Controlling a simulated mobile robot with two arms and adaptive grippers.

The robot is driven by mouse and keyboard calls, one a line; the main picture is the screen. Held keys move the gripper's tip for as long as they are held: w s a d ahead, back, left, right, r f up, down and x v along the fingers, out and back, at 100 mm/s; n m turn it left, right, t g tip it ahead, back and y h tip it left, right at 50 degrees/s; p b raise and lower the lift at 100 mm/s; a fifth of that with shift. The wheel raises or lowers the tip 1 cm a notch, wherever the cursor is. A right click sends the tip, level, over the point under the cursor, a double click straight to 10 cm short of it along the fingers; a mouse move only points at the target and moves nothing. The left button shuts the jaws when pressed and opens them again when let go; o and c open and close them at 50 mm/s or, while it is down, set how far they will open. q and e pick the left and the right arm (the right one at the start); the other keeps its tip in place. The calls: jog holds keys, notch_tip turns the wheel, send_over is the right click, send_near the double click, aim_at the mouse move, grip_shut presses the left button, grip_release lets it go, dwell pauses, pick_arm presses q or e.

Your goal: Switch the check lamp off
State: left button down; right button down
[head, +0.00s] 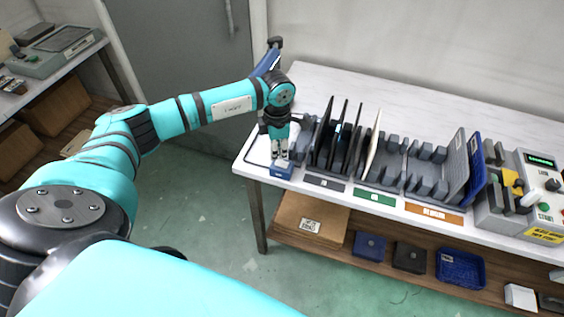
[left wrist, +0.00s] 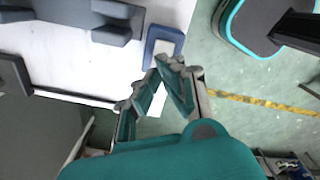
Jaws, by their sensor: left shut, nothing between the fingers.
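A small blue box (head: 282,174) sits at the near left corner of the white table. In the left wrist view it is a blue frame with a pale top (left wrist: 164,42). I cannot tell for sure that it is the check lamp, and no lit lamp shows on it. My left gripper (head: 280,155) points down at this box, shut and empty. In the left wrist view the closed fingertips (left wrist: 170,64) are at the box's edge; whether they touch it is unclear. The fingers hide part of the box in the head view. My right gripper is out of view.
Black and white panels (head: 346,140) stand in a grey slotted rack just right of the gripper. A grey control unit (head: 540,190) with a green display and buttons stands at the table's right end. The lower shelf holds a blue tray (head: 460,270) and boxes.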

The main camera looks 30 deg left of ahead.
aim_at(278, 161)
pick_arm(q)
jog(key=shift+f+b, duration=0.45)
jog(key=shift+f, duration=0.1)
dwell(0.4)
jog(key=shift+s+f+b, duration=0.1)
jog(key=shift+f+b, duration=0.55)
jog(key=shift+f, duration=0.05)
dwell(0.3)
jog(key=shift+r+p, duration=0.6)
jog(key=shift+r, duration=0.2)
jog(key=shift+r+p, duration=1.6)
jog(key=shift+r, duration=1.15)
